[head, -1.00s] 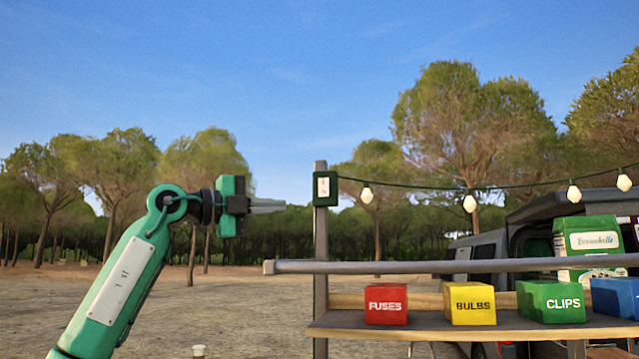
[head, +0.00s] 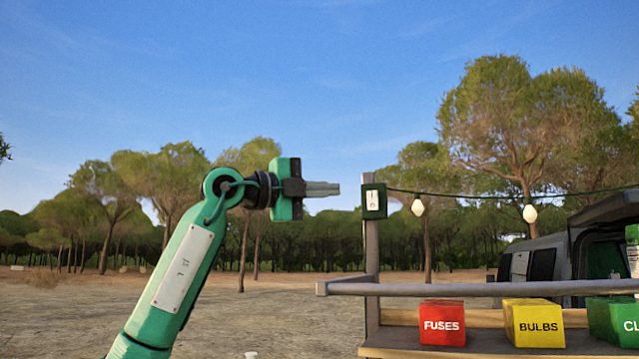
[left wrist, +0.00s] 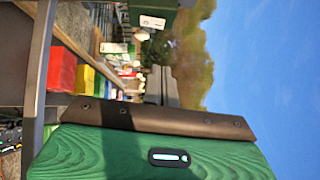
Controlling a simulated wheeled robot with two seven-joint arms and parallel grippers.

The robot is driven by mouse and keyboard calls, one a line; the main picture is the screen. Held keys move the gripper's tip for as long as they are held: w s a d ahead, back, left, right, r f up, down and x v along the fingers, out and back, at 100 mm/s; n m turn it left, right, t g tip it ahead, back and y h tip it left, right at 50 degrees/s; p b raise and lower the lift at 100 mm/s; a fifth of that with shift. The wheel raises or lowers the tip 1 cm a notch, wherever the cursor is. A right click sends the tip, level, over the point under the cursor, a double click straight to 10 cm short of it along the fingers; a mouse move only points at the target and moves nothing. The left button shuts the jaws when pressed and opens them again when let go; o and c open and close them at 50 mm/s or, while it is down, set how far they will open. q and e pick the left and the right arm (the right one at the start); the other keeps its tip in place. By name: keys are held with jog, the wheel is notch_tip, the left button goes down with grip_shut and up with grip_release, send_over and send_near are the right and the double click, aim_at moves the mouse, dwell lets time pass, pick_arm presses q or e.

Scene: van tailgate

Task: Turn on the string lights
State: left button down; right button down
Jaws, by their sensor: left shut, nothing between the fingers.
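A green switch box (head: 374,201) with a white plate is fixed near the top of a grey post. A green box with a white plate (left wrist: 152,21), apparently the same one, shows at the top of the left wrist view. The string lights run right from the box on a dark cable, with pale bulbs (head: 418,206) hanging; I cannot tell whether they glow. My left gripper (head: 325,189) is shut and empty, pointing right at about the box's height, with a small gap in the picture. Its fingers (left wrist: 160,85) also show in the left wrist view. My right gripper is out of view.
A grey rail (head: 450,289) crosses in front of the post, above a shelf (head: 400,349). A red FUSES box (head: 442,322), a yellow BULBS box (head: 534,323) and a green box (head: 612,320) stand on the shelf. A van (head: 545,262) is behind. Left of the post is open ground.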

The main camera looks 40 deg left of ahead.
aim_at(375, 191)
pick_arm(q)
jog(key=w+p, duration=0.2)
jog(key=w, duration=0.1)
jog(key=w+d+p, duration=0.1)
jog(key=w, duration=0.2)
jog(key=w+d+r+p, duration=0.1)
jog(key=w+p, duration=0.1)
jog(key=w, duration=0.1)
jog(key=shift+w+d+r+p, duration=0.1)
jog(key=shift+d+p, duration=0.05)
jog(key=shift+p, duration=0.15)
jog(key=shift+w+r, duration=0.2)
jog(key=shift+r, duration=0.05)
jog(key=shift+w+a, duration=0.1)
jog(key=shift+a, duration=0.1)
